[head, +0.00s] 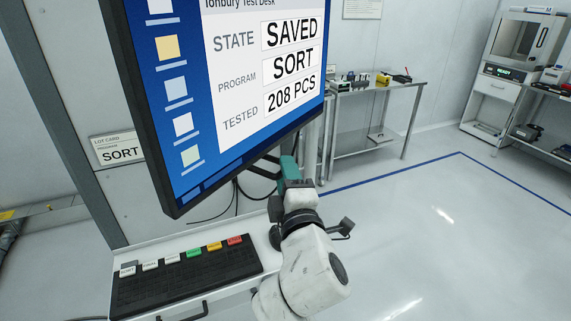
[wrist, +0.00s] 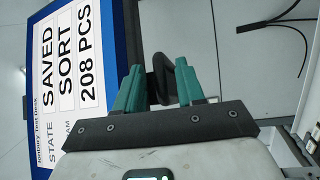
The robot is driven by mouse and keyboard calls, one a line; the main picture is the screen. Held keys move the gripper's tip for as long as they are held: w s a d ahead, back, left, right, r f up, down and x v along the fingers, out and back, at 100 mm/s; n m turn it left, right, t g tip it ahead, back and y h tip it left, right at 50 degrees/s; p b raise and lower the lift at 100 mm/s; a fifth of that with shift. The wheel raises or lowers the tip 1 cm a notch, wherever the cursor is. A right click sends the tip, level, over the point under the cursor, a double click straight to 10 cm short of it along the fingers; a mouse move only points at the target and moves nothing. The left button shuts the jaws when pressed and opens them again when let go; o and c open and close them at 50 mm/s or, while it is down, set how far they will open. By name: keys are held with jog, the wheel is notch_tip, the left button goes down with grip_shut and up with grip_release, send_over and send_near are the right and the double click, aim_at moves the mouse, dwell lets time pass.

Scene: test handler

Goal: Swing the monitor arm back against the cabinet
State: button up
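The monitor (head: 163,150) stands large at the upper left of the head view, its screen reading SAVED, SORT and 208 PCS. It also shows at the left of the wrist view (wrist: 62,75). Dark bars (head: 263,168), apparently the monitor arm, show below its right lower edge. The pale cabinet (head: 150,205) stands behind and below the monitor. My gripper (head: 287,163) is at the monitor's lower right. In the wrist view, its teal fingers (wrist: 160,75) stand apart with a black curved part (wrist: 163,88) between them. I cannot tell whether they press on it.
A black key panel (head: 185,284) with coloured keys lies on the ledge below the monitor. A lot card (head: 118,148) reads SORT. Cables (head: 215,211) hang behind the monitor. A metal table (head: 375,88) stands beyond. The floor at right is clear.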

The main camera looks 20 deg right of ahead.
jog(key=shift+x, duration=0.9)
grip_shut()
